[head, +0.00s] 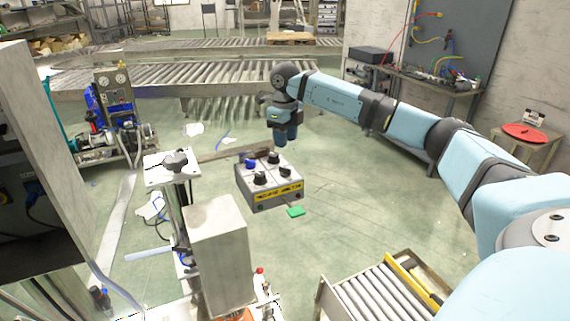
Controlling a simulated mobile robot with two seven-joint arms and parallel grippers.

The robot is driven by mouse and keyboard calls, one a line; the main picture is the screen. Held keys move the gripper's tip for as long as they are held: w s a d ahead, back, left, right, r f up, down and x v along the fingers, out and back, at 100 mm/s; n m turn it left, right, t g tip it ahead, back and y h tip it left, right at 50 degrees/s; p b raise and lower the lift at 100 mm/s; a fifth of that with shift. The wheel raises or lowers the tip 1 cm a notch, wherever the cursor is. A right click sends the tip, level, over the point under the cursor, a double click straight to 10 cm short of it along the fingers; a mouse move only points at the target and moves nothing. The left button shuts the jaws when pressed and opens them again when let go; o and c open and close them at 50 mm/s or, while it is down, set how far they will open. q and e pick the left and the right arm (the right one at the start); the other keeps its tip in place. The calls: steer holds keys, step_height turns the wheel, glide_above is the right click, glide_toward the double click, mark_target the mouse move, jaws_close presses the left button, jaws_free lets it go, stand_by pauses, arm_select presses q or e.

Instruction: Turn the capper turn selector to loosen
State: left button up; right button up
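A grey control box (262,199) with several knobs on its sloped top stands near the middle of the head view. It carries a blue knob (250,164) at the back left and black knobs, one at the front left (260,179) and one at the right (285,171). A yellow label runs along its front. I cannot read which knob is the capper turn selector. My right gripper (285,142) points down just above the back right of the box, seemingly apart from the knobs. Its fingers are too small and dark to judge. My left gripper is out of view.
A white plate with a dark handle (175,161) stands on a post left of the box. A tall grey block (219,250) rises in front. A small roller conveyor (368,295) lies at the lower right. Open green floor lies right of the box.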

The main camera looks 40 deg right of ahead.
mark_target(285, 170)
step_height(285, 170, down, 10)
steer(key=shift+r+p, duration=0.25)
steer(key=shift+p, duration=0.6)
jaws_close()
